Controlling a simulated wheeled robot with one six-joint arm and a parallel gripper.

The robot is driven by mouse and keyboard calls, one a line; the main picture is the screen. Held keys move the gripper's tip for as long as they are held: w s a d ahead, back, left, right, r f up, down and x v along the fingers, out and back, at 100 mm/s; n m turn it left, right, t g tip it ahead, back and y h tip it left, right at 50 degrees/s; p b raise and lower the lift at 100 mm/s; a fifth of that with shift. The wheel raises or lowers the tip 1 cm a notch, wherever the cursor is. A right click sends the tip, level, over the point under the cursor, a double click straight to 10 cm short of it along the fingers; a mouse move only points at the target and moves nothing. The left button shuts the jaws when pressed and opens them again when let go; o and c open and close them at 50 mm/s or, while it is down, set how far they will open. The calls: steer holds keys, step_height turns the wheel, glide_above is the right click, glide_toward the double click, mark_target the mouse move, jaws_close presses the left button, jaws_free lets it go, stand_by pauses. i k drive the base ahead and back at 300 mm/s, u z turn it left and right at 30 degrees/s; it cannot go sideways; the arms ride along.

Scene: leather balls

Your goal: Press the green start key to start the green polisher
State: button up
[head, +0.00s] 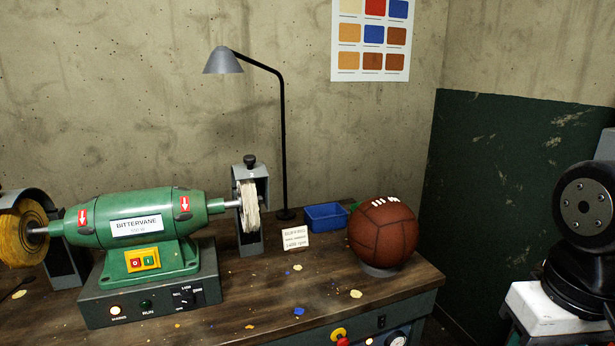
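The green polisher (135,215), labelled BITTERVANE, sits on a dark grey base box (100,312) on the bench at left. A small yellow switch plate (143,260) is on its front, with a red key (135,262) at left and the green start key (149,260) at right. On the base box, the MAINS lamp (115,310) glows orange and the RUN lamp (146,304) looks dark. A yellow buff wheel (20,232) is at the left end, a white one (250,207) at the right. My gripper is not in view.
On the wooden bench (240,310) stand a black lamp (284,140), a blue tray (326,216), a small card (295,238) and a brown leather ball (383,232). A red knob (341,338) and a gauge (396,339) sit at the front. Space before the switch plate looks clear.

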mark_target(149, 260)
steer(key=u, duration=1.35)
